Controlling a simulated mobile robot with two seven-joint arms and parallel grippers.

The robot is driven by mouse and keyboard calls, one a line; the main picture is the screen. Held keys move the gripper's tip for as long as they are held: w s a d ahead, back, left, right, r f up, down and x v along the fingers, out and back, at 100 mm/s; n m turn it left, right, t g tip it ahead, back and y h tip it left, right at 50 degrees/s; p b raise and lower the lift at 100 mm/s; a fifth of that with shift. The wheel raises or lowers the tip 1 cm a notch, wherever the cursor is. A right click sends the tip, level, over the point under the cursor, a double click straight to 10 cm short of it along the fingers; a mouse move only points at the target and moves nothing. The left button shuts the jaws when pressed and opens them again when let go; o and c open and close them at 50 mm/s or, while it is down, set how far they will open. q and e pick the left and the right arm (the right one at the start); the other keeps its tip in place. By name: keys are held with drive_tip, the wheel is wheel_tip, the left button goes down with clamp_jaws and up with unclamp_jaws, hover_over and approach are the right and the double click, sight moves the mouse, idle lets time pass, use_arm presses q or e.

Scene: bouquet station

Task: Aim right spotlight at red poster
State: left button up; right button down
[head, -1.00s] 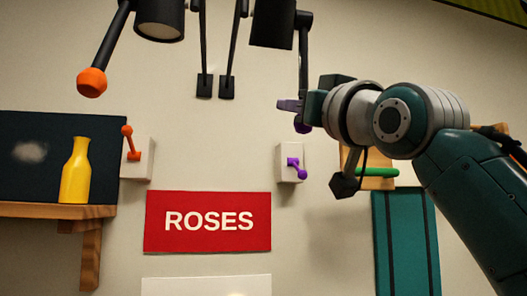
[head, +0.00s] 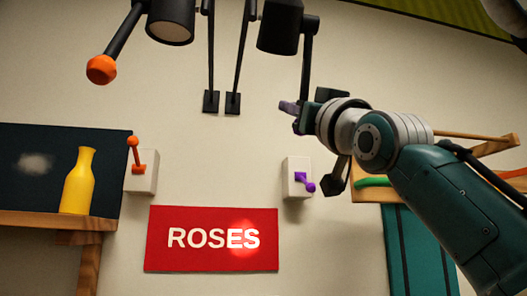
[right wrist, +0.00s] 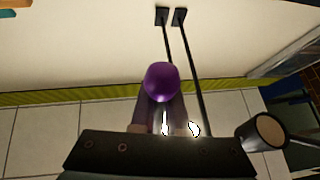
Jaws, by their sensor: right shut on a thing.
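The red poster (head: 211,239) with the white word ROSES hangs low on the wall. A round patch of light lies on its right half. The right spotlight (head: 279,28), a black can on a bracket, hangs at the top middle, with a dark arm running down from it. My right gripper (head: 291,111) is at the lower end of that arm, shut on its purple knob. The purple knob (right wrist: 163,81) shows between the fingers in the right wrist view; in the head view it is mostly hidden. My left gripper is not in view.
The left spotlight (head: 171,22) has an orange knob (head: 101,69). An orange switch (head: 136,158) and a purple switch (head: 305,182) sit on wall boxes. A yellow vase (head: 78,182) stands on a wooden shelf (head: 45,219) at left. Wall around the poster is clear.

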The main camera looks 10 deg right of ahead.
drive_tip(key=shift+s+r, duration=0.2)
drive_tip(key=shift+r, duration=0.1)
drive_tip(key=c, duration=1.3)
unclamp_jaws()
drive_tip(key=o, duration=0.4)
drive_tip(key=shift+w+f, duration=0.1)
drive_tip(key=b+v, duration=0.5)
drive_tip(key=v, duration=0.5)
drive_tip(key=shift+b, duration=0.4)
